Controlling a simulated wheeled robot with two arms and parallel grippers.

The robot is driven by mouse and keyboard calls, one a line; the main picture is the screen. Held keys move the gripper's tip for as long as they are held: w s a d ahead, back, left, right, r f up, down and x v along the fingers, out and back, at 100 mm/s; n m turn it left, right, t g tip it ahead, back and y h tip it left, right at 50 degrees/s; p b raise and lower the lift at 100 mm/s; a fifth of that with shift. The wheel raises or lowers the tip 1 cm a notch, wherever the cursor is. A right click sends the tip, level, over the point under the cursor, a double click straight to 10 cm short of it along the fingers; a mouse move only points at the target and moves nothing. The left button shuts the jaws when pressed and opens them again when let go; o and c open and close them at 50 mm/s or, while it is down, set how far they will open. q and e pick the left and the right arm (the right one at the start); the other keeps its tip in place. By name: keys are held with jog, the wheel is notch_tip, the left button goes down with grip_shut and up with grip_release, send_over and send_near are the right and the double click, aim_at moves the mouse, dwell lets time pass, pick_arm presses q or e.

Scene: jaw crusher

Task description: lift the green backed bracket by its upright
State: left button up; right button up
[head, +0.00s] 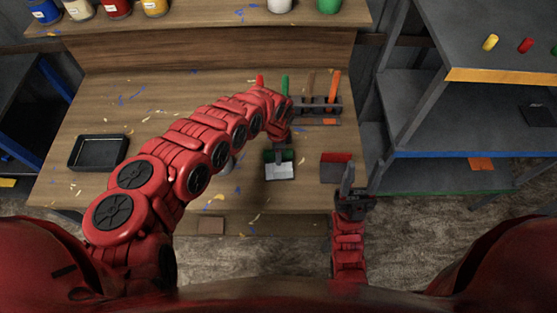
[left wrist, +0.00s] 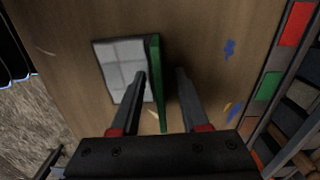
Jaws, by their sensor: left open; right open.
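The green backed bracket (head: 280,172) lies on the wooden workbench, with a pale grey base plate and a green upright along its far side. In the left wrist view its green upright (left wrist: 157,85) stands between the two fingers of my left gripper (left wrist: 161,75). The fingers are open, and a gap shows on the right side of the upright. In the head view my left gripper (head: 280,148) is over the bracket's far side and partly hides it. My right gripper (head: 346,182) is open and empty, near the bench's front right edge.
A red-topped dark block (head: 335,168) sits right of the bracket. A rack (head: 318,110) with coloured-handled tools stands behind. A black tray (head: 97,152) is at the bench's left. A grey shelf unit (head: 420,110) stands at right. Small blue and yellow scraps are scattered on the bench.

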pick_arm(q)
grip_shut()
dwell(1.3)
